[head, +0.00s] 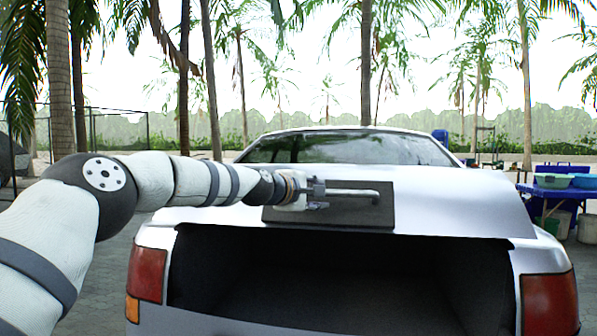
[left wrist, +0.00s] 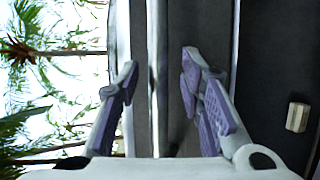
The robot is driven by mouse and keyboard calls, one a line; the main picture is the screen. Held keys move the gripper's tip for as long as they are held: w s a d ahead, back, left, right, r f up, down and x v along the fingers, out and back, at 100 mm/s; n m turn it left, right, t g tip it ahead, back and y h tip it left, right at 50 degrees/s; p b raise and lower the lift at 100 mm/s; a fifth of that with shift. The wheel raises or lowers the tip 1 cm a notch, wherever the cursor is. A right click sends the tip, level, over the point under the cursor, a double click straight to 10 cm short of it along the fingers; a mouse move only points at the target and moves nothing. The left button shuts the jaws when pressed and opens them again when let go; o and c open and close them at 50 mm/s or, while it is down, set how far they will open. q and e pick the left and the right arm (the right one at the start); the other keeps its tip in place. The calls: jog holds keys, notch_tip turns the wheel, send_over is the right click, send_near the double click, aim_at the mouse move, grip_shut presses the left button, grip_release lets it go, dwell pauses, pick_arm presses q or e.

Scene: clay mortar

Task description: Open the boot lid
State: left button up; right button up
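The white car's boot lid (head: 455,200) is raised part way, and the dark boot opening (head: 340,275) shows beneath it. A dark plate (head: 345,217) with a pale bar handle (head: 352,192) is on the lid. My left gripper (head: 316,193) is at the left end of the handle. In the left wrist view, the left gripper's fingers (left wrist: 160,75) stand apart on either side of the handle bar (left wrist: 157,110), with gaps visible. I cannot tell whether a finger touches it. My right gripper is in neither view.
The car's tail lights (head: 147,274) flank the boot opening. A blue table (head: 565,188) with basins stands at the right. Palm trunks (head: 59,80) and a fence are behind. Paved ground is open at the left of the car.

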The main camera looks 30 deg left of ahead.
pick_arm(q)
jog(key=s+a+r, duration=0.2)
jog(key=s+r, duration=0.5)
jog(key=s, duration=0.2)
jog(key=shift+r, duration=0.4)
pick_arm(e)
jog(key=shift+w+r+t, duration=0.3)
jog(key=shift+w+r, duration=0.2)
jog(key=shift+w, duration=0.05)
